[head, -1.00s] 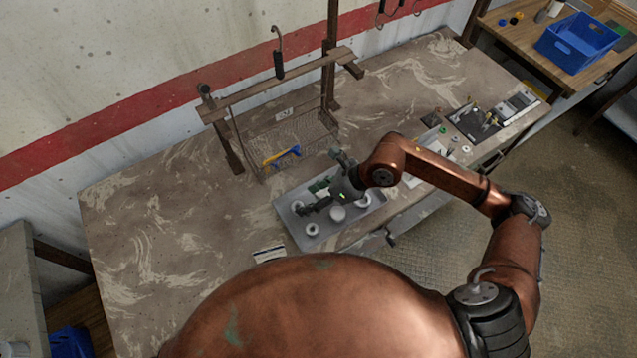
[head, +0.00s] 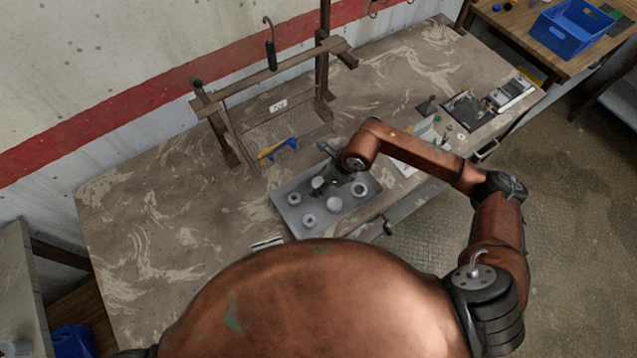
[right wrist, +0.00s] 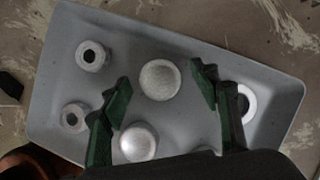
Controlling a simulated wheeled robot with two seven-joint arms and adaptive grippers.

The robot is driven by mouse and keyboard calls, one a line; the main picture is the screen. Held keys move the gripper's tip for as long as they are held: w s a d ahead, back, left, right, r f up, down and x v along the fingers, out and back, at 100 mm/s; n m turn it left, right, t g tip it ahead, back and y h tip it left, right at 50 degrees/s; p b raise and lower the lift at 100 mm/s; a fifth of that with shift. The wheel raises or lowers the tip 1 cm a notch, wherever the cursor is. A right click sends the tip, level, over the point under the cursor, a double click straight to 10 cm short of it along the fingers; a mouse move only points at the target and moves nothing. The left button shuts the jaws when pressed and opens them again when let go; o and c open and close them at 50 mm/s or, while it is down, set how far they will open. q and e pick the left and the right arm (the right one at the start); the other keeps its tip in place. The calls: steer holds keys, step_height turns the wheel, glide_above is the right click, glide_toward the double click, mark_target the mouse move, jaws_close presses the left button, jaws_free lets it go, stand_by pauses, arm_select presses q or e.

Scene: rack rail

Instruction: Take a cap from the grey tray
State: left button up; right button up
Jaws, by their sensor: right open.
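The grey tray (head: 283,221) lies on the workbench with several pale round pieces in it. In the right wrist view, two are smooth domed caps: one (right wrist: 160,79) near the tray's middle and one (right wrist: 138,144) nearer the wrist. Two ring-like pieces with dark holes (right wrist: 92,56) (right wrist: 74,117) sit at the left, and another ring (right wrist: 246,103) at the right, partly behind a finger. My right gripper (right wrist: 161,76) is open and empty above the tray, its green-padded fingers on either side of the middle domed cap. Contact cannot be told. My left gripper is out of view.
Small parts and a dark tray (head: 465,110) are at the right. The bench's left side is clear.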

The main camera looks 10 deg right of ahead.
steer(key=c, duration=1.1)
steer(key=shift+c, duration=0.3)
steer(key=shift+r, duration=0.15)
